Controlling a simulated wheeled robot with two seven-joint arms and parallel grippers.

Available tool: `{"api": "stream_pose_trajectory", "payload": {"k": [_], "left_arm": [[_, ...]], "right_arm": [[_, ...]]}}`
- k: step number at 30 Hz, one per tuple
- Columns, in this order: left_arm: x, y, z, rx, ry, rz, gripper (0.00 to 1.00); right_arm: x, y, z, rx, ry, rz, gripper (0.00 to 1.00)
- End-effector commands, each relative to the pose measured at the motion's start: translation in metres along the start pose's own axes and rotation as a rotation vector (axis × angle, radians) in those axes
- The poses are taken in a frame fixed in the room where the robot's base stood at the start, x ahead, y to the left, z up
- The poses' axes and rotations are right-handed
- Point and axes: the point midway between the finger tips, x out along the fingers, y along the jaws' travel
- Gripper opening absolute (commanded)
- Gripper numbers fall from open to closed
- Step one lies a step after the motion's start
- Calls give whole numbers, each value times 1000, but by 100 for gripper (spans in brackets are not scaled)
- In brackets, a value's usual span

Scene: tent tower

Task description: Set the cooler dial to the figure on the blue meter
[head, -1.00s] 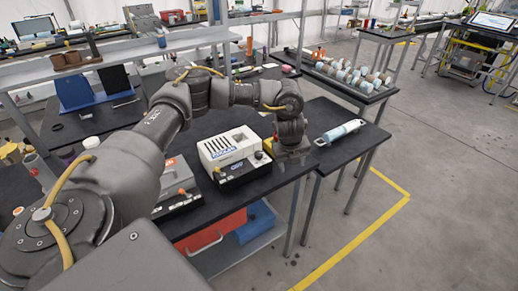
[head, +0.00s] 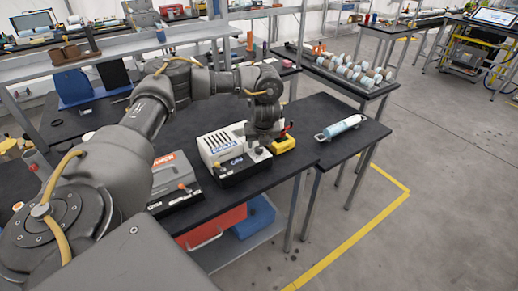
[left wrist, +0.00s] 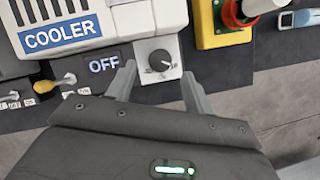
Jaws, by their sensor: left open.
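The white cooler (head: 222,143) stands on the black table, and its blue COOLER label (left wrist: 60,36) shows in the left wrist view. Its small display (left wrist: 104,65) reads OFF. The dial is a black round knob (left wrist: 160,61) on a white plate with small marks around it. My left gripper (left wrist: 157,80) is open, its two fingers at either side of the dial's lower part, with nothing held; I cannot tell if they touch it. In the head view my left gripper (head: 264,138) is over the cooler's right end. A light-blue handheld meter (head: 342,126) lies to the right; its reading is too small to read.
A yellow box (head: 284,144) with a red button (left wrist: 236,14) stands just right of the cooler. A grey and red box (head: 173,178) stands to its left. Small levers (left wrist: 44,85) sit left of the dial. The table around the meter is clear.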

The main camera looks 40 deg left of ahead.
Motion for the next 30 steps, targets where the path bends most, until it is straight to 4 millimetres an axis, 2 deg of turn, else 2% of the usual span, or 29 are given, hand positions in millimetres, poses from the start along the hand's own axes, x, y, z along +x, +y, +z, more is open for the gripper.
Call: {"api": "stream_pose_trajectory", "payload": {"k": [1,7,19,28,30], "left_arm": [[12,1,-2,-4,3,3,52],[31,1,0,-1,1,3,52],[38,0,0,-1,0,1,51],[37,0,0,-1,0,1,11],[37,0,0,-1,0,1,8]], "right_arm": [[5,0,0,0,0,0,0],[3,0,0,0,1,0,0],[3,0,-1,0,1,0,0],[3,2,0,-1,1,3,0],[3,3,0,-2,1,3,0]]}}
